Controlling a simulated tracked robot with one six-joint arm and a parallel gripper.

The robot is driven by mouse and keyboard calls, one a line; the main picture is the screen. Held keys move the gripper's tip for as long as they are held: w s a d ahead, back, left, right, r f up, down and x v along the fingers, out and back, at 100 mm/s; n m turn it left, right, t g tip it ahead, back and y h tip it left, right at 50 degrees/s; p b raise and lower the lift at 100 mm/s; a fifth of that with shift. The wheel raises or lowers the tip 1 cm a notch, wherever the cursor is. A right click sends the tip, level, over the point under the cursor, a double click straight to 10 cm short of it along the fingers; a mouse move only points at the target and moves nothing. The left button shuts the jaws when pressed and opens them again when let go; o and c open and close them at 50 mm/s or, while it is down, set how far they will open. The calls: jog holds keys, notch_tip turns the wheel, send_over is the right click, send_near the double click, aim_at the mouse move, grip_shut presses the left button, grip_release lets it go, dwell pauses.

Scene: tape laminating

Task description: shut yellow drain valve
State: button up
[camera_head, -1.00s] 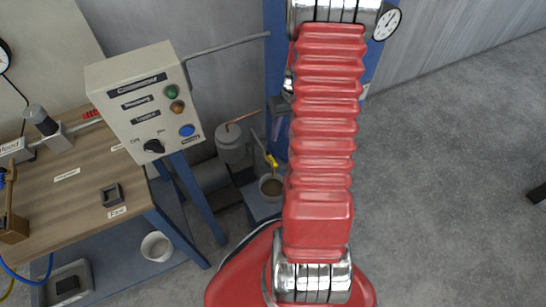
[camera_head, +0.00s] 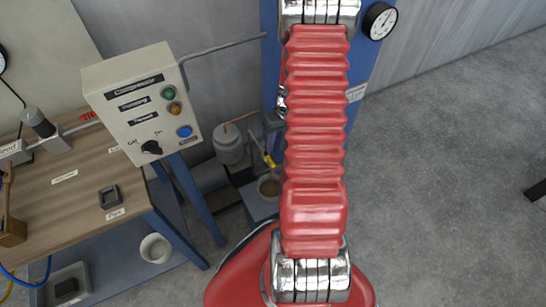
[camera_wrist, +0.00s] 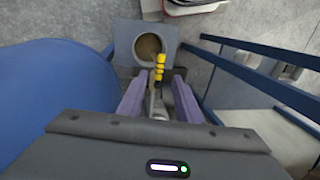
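The yellow drain valve handle (camera_head: 269,160) shows just left of my red arm in the head view, above a small cup (camera_head: 268,188). In the wrist view the ribbed yellow handle (camera_wrist: 160,68) lies near the image middle, pointing away from me over the cup's near right rim. My gripper (camera_wrist: 158,82) has two purple fingers spread apart, one on each side of the valve's grey stem and the handle's near end. The fingers look open with gaps on both sides. Their depth relative to the handle is hard to tell.
The cup (camera_wrist: 138,58) sits on a grey-blue stand. A large blue tank (camera_wrist: 50,105) is close on the left of the wrist view, and a blue frame rail (camera_wrist: 265,82) on the right. A compressor panel (camera_head: 140,105) and workbench (camera_head: 85,185) stand left.

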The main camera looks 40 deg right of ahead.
aim_at(272, 161)
jog(key=f, duration=0.3)
jog(key=a+f, duration=0.1)
jog(key=f, duration=0.3)
jog(key=shift+w+a+f, duration=0.15)
jog(key=shift+w+a, duration=0.05)
jog(key=shift+c, duration=0.5)
grip_shut()
